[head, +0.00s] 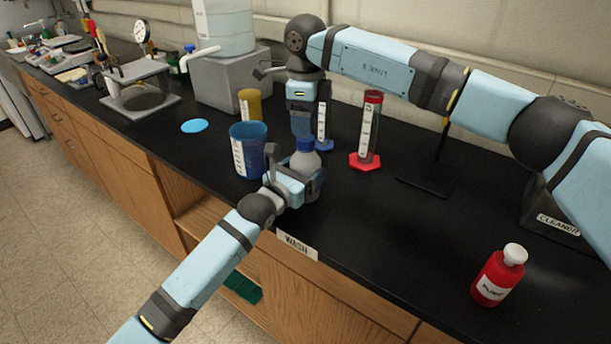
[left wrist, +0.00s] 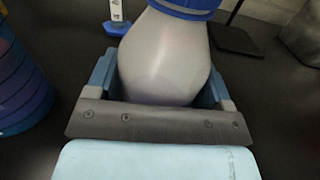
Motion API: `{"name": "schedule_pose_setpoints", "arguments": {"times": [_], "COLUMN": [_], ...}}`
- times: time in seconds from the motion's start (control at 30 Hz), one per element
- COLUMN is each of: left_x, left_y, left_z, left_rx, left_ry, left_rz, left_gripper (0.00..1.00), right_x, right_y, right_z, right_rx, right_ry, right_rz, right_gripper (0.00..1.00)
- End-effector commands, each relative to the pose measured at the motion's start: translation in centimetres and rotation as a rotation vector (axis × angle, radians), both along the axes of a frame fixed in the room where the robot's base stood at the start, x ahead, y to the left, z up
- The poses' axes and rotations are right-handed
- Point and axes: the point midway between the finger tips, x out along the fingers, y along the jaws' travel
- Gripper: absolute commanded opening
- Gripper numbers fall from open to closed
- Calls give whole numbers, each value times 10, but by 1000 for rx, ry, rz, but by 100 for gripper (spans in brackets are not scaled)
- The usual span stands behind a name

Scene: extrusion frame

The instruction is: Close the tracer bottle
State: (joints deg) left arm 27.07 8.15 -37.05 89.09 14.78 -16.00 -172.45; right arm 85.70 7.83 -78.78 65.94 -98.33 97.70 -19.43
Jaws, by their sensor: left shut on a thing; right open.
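A pale grey bottle with a blue cap (head: 305,146) stands upright near the front edge of the black counter. I take it to be the tracer bottle. In the left wrist view the bottle body (left wrist: 162,60) sits between the jaws, with blue at its top; whether the cap is seated is cut off there. My left gripper (head: 300,185) is shut around the lower body of the bottle.
A blue beaker (head: 240,158) stands close left of the bottle, with a yellow beaker (head: 254,97) behind. A blue-based cylinder (head: 322,125) and a red cylinder (head: 368,130) stand behind right. A red bottle (head: 492,278) is at front right. The counter between is clear.

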Motion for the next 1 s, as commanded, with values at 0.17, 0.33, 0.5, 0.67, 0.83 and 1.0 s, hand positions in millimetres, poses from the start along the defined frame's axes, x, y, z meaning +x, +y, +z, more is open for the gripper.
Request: {"name": "schedule_pose_setpoints", "arguments": {"times": [0.17,0.33,0.5,0.67,0.83,1.0], "left_x": [0,0,0,0,0,0], "left_y": [0,0,0,0,0,0], "left_z": [-1,-1,-1,-1,-1,-1], "left_rx": [1,1,1,1,1,1], "left_ry": [1,1,1,1,1,1], "left_rz": [0,0,0,0,0,0], "left_gripper": [8,8,8,8,8,8], "right_x": [0,0,0,0,0,0], "right_y": [0,0,0,0,0,0], "right_z": [-28,-42,-45,-45,-45,-45], "right_rx": [0,1,1,1,1,0], "right_ry": [2,-1,-1,-1,-1,-1], "right_rz": [0,-1,-1,-1,-1,-1], "right_gripper": [62,62,62,62,28,12]}}
